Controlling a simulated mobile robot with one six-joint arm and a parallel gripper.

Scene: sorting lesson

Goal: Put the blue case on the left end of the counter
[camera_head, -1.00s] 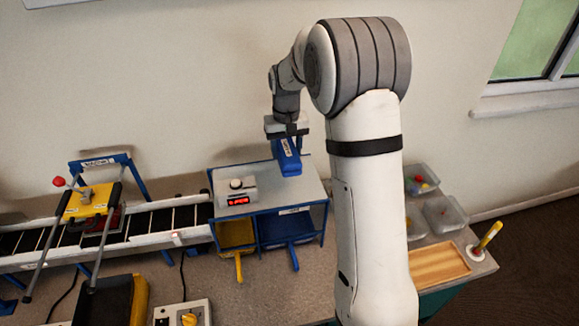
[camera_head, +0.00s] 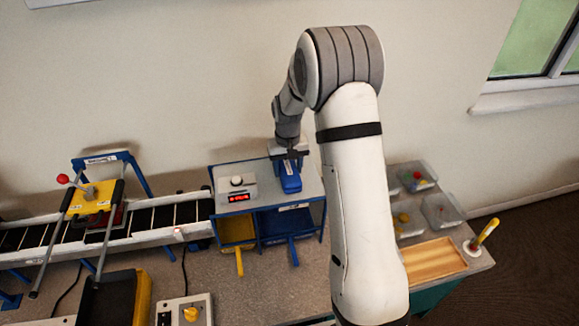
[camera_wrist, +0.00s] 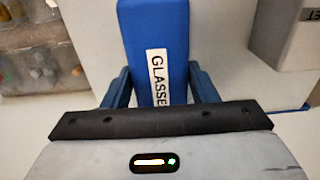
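The blue case (camera_head: 290,178) has a white label, which reads "GLASSE" in the wrist view (camera_wrist: 140,35). My gripper (camera_head: 289,157) is shut on it from above, with a finger against each long side in the wrist view. The case is over the right part of the grey top (camera_head: 262,178) of a blue-framed unit. I cannot tell whether it touches that top. The unit stands on a long speckled grey counter (camera_head: 265,285), whose left end is partly covered by equipment.
A white box with a red display (camera_head: 237,190) stands left of the case. A conveyor (camera_head: 150,222) with a yellow-topped station (camera_head: 92,197) runs left. A black and yellow box (camera_head: 110,298) and a yellow-knob box (camera_head: 185,312) are in front. Clear bins (camera_head: 440,212) and a wooden tray (camera_head: 433,261) are right.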

